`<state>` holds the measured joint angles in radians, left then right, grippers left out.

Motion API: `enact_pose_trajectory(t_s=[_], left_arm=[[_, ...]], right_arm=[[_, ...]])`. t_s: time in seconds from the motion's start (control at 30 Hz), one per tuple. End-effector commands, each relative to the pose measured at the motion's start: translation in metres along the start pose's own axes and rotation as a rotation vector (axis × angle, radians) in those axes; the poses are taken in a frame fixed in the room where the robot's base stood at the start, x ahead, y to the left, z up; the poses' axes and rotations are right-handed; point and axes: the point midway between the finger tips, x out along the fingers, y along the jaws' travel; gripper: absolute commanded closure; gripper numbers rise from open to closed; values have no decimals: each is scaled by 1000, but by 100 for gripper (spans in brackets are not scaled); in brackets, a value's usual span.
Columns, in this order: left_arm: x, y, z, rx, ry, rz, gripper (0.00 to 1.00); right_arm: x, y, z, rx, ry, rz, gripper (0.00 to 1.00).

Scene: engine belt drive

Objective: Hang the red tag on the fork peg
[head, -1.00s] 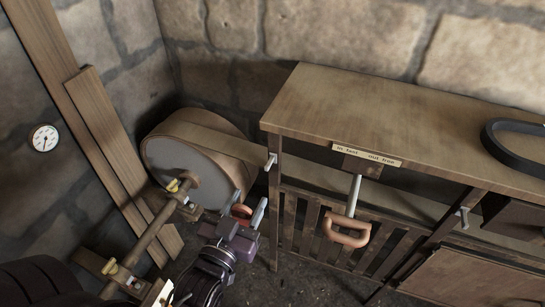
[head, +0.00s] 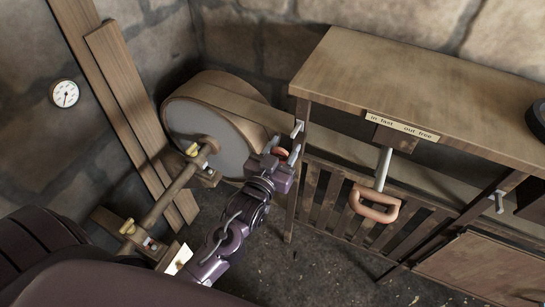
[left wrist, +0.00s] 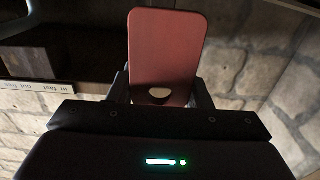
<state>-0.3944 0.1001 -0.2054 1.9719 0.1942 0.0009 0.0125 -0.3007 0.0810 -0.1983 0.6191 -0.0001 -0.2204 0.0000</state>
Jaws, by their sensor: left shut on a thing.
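My left gripper (head: 283,150) is shut on the red tag (left wrist: 165,48). In the left wrist view the tag is a flat rounded plate with a hole near the fingers. In the head view only a small part of the tag (head: 281,153) shows between the fingers. A pale metal peg (head: 297,129) sticks out of the bench's left post, just beyond and right of the fingertips in the picture. A similar peg (head: 499,201) is on the right leg. I cannot tell which is the fork peg. Contact between tag and peg cannot be made out.
The wooden bench (head: 400,80) bears a label strip (head: 402,126). A handle with a brown grip (head: 374,203) hangs beneath. A large drum (head: 215,128) with a belt and a shaft (head: 160,203) stand left of my arm. The floor (head: 320,265) in front is open.

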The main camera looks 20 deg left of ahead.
Motion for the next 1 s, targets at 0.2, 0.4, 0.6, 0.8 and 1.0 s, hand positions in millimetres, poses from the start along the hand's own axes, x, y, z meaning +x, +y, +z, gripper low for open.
enact_pose_trajectory(t_s=[0.2, 0.4, 0.6, 0.8, 1.0], left_arm=[[10, 0, 2, -1, 2, 1, 77], [21, 0, 4, -1, 2, 0, 77], [33, 0, 5, -1, 1, -1, 77], [45, 0, 6, -1, 2, 0, 77], [57, 0, 7, -1, 2, 0, 77]], right_arm=[[6, -3, 0, 1, 1, -3, 58], [13, -3, 0, 0, 2, -3, 58], [20, -3, 0, 0, 2, -3, 58], [27, -3, 1, -1, 3, -3, 58], [34, -3, 1, -1, 3, -3, 58]])
